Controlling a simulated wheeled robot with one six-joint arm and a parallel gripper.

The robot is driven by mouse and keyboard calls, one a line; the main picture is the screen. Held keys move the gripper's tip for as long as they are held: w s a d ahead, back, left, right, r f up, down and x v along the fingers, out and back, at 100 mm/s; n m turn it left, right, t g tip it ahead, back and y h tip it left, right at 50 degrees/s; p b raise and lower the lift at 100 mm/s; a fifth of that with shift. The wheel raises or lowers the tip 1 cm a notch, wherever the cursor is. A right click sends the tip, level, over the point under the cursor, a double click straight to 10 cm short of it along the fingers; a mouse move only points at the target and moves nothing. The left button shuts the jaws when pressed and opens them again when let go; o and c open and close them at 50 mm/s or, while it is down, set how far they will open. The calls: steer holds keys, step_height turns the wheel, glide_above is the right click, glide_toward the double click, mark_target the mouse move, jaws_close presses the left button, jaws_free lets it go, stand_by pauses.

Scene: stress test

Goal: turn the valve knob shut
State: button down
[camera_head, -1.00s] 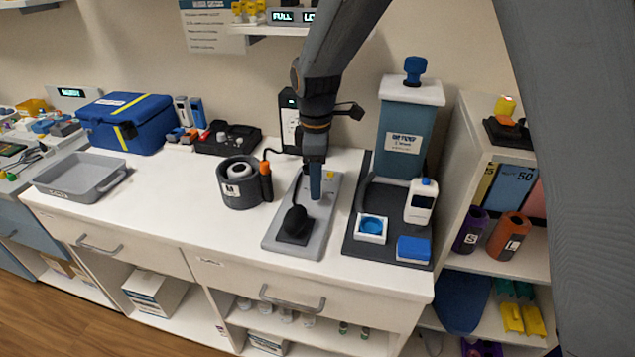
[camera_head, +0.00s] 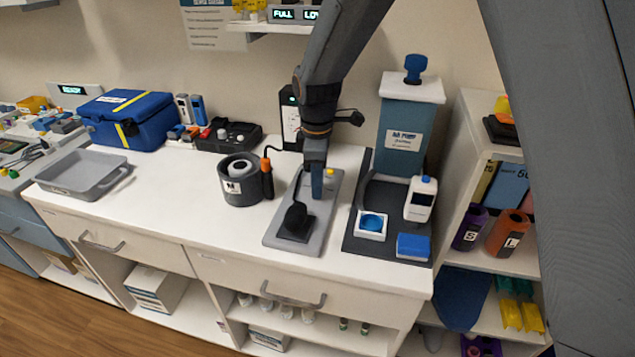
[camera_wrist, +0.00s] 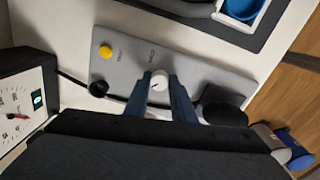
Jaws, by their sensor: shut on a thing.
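The valve knob (camera_wrist: 159,80) is a small round white knob with a dark mark on its face, on a grey panel (camera_wrist: 195,72). The panel lies flat on the white counter and also shows in the head view (camera_head: 277,238). My gripper (camera_wrist: 160,82) points down over the panel, with one blue finger on each side of the knob, shut on it. In the head view my gripper (camera_head: 317,186) hides the knob. Small markings are printed on the panel by the knob, too small to read surely.
The panel also carries a yellow button (camera_wrist: 105,51), a small black knob (camera_wrist: 98,88) and a black, bulky part (camera_head: 296,220). A dark mat (camera_head: 364,244) with a blue dispenser stands to the right, a grey cup (camera_head: 240,182) to the left. The counter's left middle is clear.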

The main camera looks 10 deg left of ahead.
steer(key=m+p, duration=0.1)
steer(key=m, duration=0.3)
steer(key=shift+a, duration=0.1)
steer(key=m+p, duration=0.1)
steer(key=m, duration=0.3)
steer(key=shift+m, duration=0.3)
steer(key=m+p, duration=0.1)
steer(key=m, duration=0.3)
steer(key=shift+a+h, duration=0.1)
steer(key=shift+h, duration=0.2)
steer(key=shift+w+r+m+g+p, duration=0.1)
steer(key=shift+m+g+p, duration=0.2)
steer(key=shift+m, duration=2.2)
steer(key=c, duration=1.5)
jaws_free()
